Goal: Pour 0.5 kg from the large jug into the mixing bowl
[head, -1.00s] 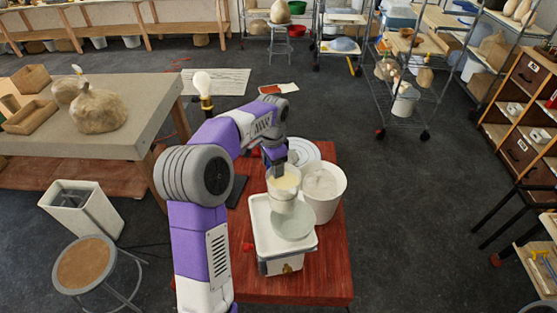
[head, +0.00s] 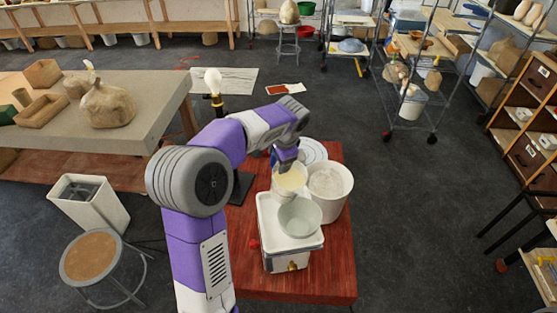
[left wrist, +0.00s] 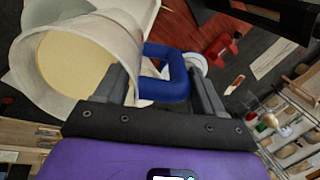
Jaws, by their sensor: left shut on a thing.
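The large jug (head: 290,179) is white with cream liquid inside, just behind the mixing bowl in the head view. In the left wrist view the jug (left wrist: 75,65) shows its open mouth and a blue handle (left wrist: 165,88). My left gripper (head: 286,157) is shut on that handle; its fingers (left wrist: 160,75) stand either side of it. The mixing bowl (head: 300,218), pale grey-green, sits on a white scale (head: 289,245). I cannot tell the liquid level in the bowl or read the scale. No stream of liquid shows. My right gripper is out of view.
A white bucket (head: 329,190) with pale contents stands close right of the jug and bowl. All are on a small red table (head: 331,280). A lamp with a bulb (head: 213,82) stands behind my left arm. The table's front right is clear.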

